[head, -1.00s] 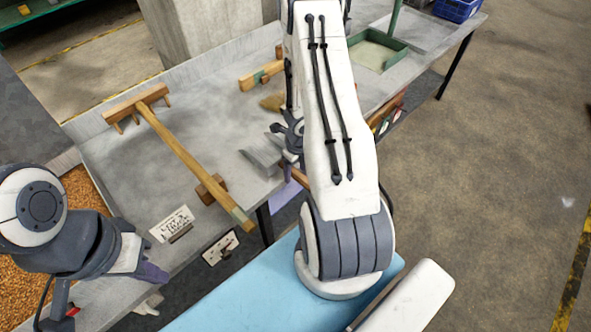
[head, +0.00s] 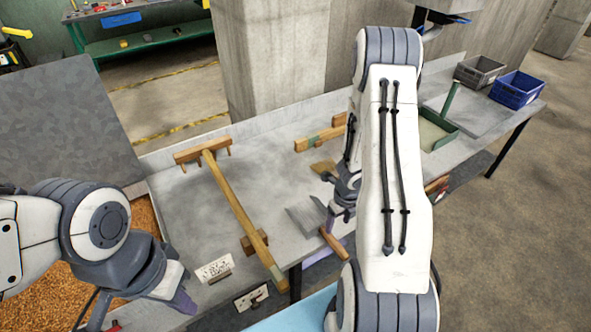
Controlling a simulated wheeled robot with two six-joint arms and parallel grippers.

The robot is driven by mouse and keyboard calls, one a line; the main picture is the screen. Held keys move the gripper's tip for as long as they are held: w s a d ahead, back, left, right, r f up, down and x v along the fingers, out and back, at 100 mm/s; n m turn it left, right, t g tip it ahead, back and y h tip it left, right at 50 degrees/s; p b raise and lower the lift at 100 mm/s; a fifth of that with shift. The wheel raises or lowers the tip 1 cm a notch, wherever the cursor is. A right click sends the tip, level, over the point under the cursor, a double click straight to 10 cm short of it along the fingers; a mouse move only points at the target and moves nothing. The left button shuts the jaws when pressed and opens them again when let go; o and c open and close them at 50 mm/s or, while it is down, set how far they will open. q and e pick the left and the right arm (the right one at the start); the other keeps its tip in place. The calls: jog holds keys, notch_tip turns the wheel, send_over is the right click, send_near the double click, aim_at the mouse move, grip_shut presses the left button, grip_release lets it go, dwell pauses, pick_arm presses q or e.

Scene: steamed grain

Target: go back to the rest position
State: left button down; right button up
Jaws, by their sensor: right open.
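My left gripper (head: 180,300) hangs at the lower left, beside the grain bin and near a small printed sign. Its fingers are too small and dark to tell whether they are open or shut. My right gripper (head: 336,213) is over the grey table (head: 185,215), partly hidden by my white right arm. It is open, close beside a grey metal scoop (head: 305,218) with a wooden handle (head: 333,243). I cannot tell whether it touches the scoop. A long wooden rake (head: 232,205) lies on the table between my two arms.
The bin of orange-brown grain (head: 145,215) lies under my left arm. A wooden tool (head: 320,140) and a green tray (head: 432,136) lie further back. Grey (head: 478,70) and blue (head: 517,89) crates stand at the far right. A concrete pillar (head: 262,60) rises behind the table.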

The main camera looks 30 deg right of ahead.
jog(key=w+a+r+m+t+h, duration=0.1)
jog(key=w+a+r+m+h, duration=0.15)
jog(key=r+m, duration=0.3)
jog(key=w+a+r+m+t+h, duration=0.1)
jog(key=w+a+r+m, duration=0.3)
jog(key=r, duration=0.3)
jog(key=s+a+r+m, duration=0.1)
jog(key=a+r+m, duration=0.5)
jog(key=a, duration=0.1)
jog(key=s+a+r+m+g+y, duration=0.1)
jog(key=s+a+r+m+y, duration=0.1)
jog(key=s+a+r+m, duration=0.2)
jog(key=s+a+r+m+g+y, duration=0.1)
jog(key=s+a+r+m, duration=0.3)
jog(key=s+a+m, duration=0.6)
jog(key=s+a+y, duration=0.1)
jog(key=s+a, duration=0.2)
jog(key=s, duration=0.4)
jog(key=shift+a+r+g, duration=0.2)
jog(key=shift+a+g, duration=0.05)
jog(key=shift+g, duration=0.15)
jog(key=shift+y, duration=0.25)
